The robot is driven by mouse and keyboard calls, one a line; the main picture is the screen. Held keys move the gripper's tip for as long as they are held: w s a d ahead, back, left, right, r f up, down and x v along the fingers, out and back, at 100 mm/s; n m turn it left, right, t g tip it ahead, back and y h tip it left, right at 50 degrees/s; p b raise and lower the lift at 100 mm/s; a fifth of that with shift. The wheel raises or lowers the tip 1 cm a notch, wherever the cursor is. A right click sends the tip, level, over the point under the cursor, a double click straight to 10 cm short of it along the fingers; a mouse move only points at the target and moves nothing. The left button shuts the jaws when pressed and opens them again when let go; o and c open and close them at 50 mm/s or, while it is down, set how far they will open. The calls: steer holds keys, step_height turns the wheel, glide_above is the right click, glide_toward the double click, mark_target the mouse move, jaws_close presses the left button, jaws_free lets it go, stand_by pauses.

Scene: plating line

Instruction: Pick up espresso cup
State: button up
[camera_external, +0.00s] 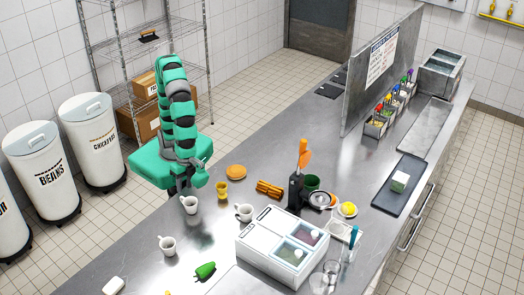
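Several small cups stand on the steel counter (130,262). One white cup (190,205) is just below my gripper (184,192), near the counter's back left edge. A second white cup (167,246) stands in front of it, and a third white cup (244,212) stands to its right. A small yellow cup (222,191) is between and behind them. Which one is the espresso cup I cannot tell. My gripper points down, close to the first white cup; its fingers are too small and dark to tell open from shut, or whether they touch the cup.
A green pepper (205,271) lies in front of the cups. An orange round item (236,171) and an orange-brown bundle (268,189) lie behind and right. A white lidded box (282,250) and a dark stand with an orange top (298,185) stand right of the cups.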

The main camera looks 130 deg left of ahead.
mark_target(188, 204)
steer(key=f, duration=0.2)
steer(key=d+f, duration=0.1)
steer(key=f, duration=0.2)
steer(key=shift+s+d+f, duration=0.15)
steer(key=shift+f, duration=0.1)
jaws_close()
